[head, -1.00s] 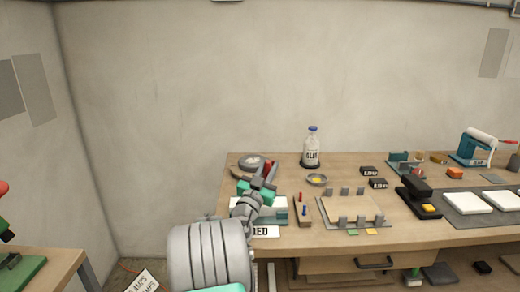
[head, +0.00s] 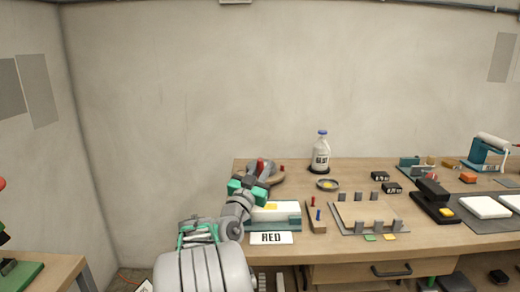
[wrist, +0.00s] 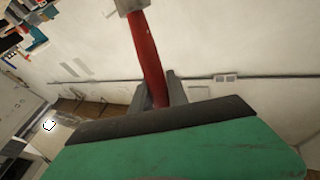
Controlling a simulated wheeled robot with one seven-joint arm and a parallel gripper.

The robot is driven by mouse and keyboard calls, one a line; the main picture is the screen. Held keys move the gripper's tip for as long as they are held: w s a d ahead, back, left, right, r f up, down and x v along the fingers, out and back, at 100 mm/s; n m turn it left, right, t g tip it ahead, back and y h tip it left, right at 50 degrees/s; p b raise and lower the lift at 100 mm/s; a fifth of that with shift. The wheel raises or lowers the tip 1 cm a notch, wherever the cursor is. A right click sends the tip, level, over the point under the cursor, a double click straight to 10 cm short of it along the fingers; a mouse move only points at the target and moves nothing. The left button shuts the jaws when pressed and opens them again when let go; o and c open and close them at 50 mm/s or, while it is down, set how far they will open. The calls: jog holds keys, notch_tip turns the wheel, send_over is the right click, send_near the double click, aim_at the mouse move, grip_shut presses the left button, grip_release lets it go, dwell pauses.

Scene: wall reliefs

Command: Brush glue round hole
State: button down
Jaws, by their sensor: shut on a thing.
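My gripper (head: 262,178) is over the back left of the workbench, shut on a red-handled tool (wrist: 147,45). The tool's red handle rises from between the fingers in the wrist view and ends in a grey metal part at the top edge. Its tip is cut off, so I cannot tell if it has bristles. In the head view the red handle (head: 261,166) stands at the fingers. A small dish (head: 328,184) with yellow contents sits right of my gripper, with a labelled glue bottle (head: 321,155) behind it. I cannot make out a hole.
A board (head: 356,214) with grey clamps lies to the right, beside a small holder (head: 316,218). A black press (head: 434,200) stands farther right.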

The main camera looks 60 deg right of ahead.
jog(key=shift+s+r, duration=0.25)
jog(key=shift+r, duration=0.8)
jog(key=shift+w+a+r+p, duration=0.1)
jog(key=shift+w+r+p, duration=0.1)
jog(key=shift+r+p, duration=1)
jog(key=shift+r, duration=1.4)
jog(key=shift+s, duration=0.1)
